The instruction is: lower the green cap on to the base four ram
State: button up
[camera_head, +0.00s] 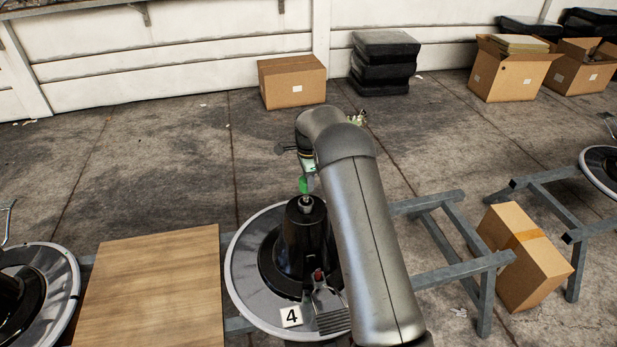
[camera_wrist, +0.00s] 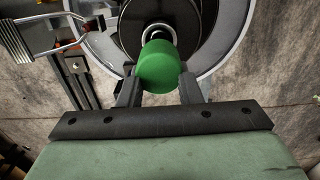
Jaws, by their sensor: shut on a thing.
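The green cap (camera_head: 303,186) is in the middle of the head view, just above the silver ram (camera_head: 305,202) that tops the black column of base four (camera_head: 303,240). A tag marked 4 (camera_head: 291,316) sits on the base's grey disc. In the wrist view my gripper (camera_wrist: 160,84) is shut on the green cap (camera_wrist: 158,70), one finger on each side. The ram's end (camera_wrist: 158,35) shows just beyond the cap, which partly covers it. I cannot tell whether cap and ram touch. My arm hides the right part of base four.
A foot pedal (camera_head: 328,303) with a red part stands at the front of base four. A wooden board (camera_head: 155,290) lies left, and a grey metal frame (camera_head: 465,265) with a cardboard box (camera_head: 525,262) stands right. Another round base (camera_head: 38,295) is at far left.

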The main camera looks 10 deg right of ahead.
jog(key=shift+f+b, duration=1.6)
jog(key=shift+f, duration=1.25)
jog(key=shift+f+b, duration=0.35)
jog(key=shift+f, duration=0.25)
jog(key=o, duration=1)
jog(key=shift+o, duration=0.2)
jog(key=shift+r, duration=0.15)
jog(key=shift+r+p, duration=2.3)
jog(key=shift+r, duration=2.05)
